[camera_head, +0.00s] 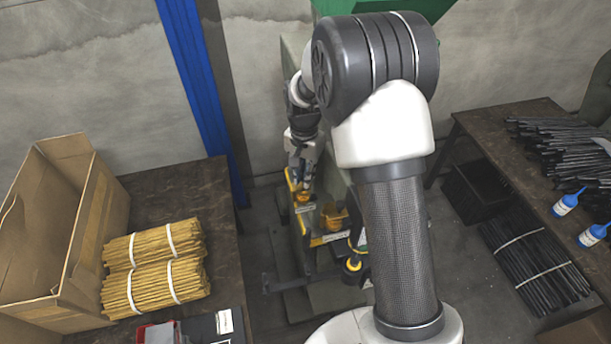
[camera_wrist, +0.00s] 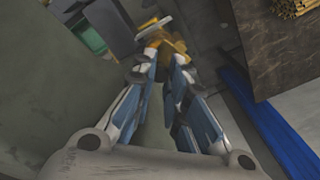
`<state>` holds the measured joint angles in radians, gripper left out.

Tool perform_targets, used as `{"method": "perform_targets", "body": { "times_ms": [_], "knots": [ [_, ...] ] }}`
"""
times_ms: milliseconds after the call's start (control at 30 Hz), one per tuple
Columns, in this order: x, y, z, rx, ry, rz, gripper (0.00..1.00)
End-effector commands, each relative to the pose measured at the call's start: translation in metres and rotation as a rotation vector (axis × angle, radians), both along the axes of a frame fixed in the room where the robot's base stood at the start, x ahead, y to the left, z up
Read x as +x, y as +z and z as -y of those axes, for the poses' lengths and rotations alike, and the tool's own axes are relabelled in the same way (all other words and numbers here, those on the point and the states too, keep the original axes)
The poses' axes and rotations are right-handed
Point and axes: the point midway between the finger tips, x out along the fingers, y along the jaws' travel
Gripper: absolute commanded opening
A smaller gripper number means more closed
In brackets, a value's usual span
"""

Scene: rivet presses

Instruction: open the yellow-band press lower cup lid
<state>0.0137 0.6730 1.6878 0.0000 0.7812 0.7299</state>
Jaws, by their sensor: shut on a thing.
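The press (camera_head: 290,60) stands against the wall, largely hidden behind my arm. Its lower part has yellow fittings, including a yellow-orange cup (camera_head: 333,217). My gripper (camera_head: 302,184) is at the left side of these fittings, pointing down. It is shut on a small yellow piece (camera_head: 303,197), which appears to be the lower cup lid. In the wrist view the fingertips (camera_wrist: 165,58) close around the yellow piece (camera_wrist: 168,40). The fingers hide part of it, so its exact tilt cannot be told.
A blue post (camera_head: 190,80) stands left of the press. A dark table (camera_head: 205,190) at left holds an open cardboard box (camera_head: 90,215) and yellow rod bundles (camera_head: 155,265).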

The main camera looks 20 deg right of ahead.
Motion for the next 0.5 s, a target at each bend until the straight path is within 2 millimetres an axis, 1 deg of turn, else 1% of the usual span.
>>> {"method": "perform_targets", "body": {
  "times_ms": [500],
  "knots": [
    [0.015, 0.0, -0.008, 0.0, 0.492, 0.002, 0.0]
  ]
}}
